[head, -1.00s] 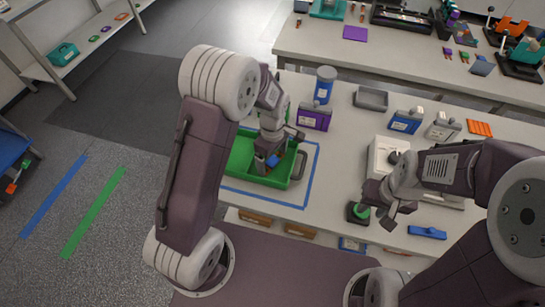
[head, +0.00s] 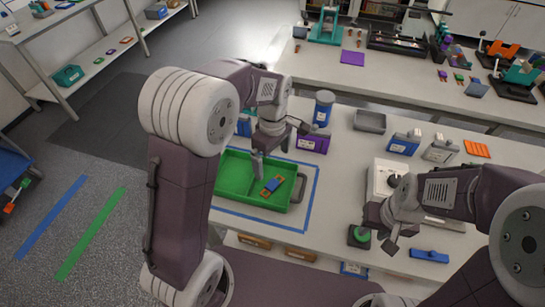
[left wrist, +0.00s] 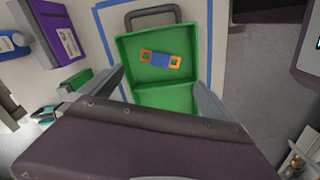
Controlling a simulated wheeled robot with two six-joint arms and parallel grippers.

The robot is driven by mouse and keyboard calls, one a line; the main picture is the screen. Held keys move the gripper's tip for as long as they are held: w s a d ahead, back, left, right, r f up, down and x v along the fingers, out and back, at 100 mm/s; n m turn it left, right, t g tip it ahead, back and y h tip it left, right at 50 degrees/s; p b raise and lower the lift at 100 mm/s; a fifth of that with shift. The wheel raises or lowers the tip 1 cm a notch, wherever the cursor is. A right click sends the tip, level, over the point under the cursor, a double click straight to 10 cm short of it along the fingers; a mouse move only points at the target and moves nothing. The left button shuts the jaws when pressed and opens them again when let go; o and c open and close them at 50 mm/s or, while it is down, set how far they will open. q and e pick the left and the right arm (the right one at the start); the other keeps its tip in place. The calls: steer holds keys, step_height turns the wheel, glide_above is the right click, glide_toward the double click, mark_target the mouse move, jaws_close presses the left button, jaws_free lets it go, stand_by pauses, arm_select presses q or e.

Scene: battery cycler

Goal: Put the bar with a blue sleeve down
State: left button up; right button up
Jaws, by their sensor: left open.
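The bar with a blue sleeve (head: 271,187) has orange ends and lies flat in the right part of the green tray (head: 232,183). In the left wrist view the bar (left wrist: 161,59) rests in the tray's far compartment, clear of the walls. My left gripper (head: 280,148) is open and empty above the tray, apart from the bar; its spread fingers also show in the left wrist view (left wrist: 160,86). My right gripper (head: 378,230) hangs by a green knob (head: 361,235) on a dark base; its jaw opening is unclear.
Blue tape (head: 313,190) outlines the tray's place. A grey tray (head: 369,121) is further right. A separate blue piece (head: 429,256) lies near the front edge.

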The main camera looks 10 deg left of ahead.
arm_select(q)
steer(key=s+a+f+m, duration=0.2)
steer(key=s+a+m, duration=0.1)
steer(key=s+m, duration=0.3)
steer(key=s+a+f+m+t, duration=0.1)
steer(key=s+a+f+m, duration=0.1)
steer(key=s+m, duration=0.5)
steer(key=shift+a+f, duration=0.25)
steer(key=shift+a, duration=0.15)
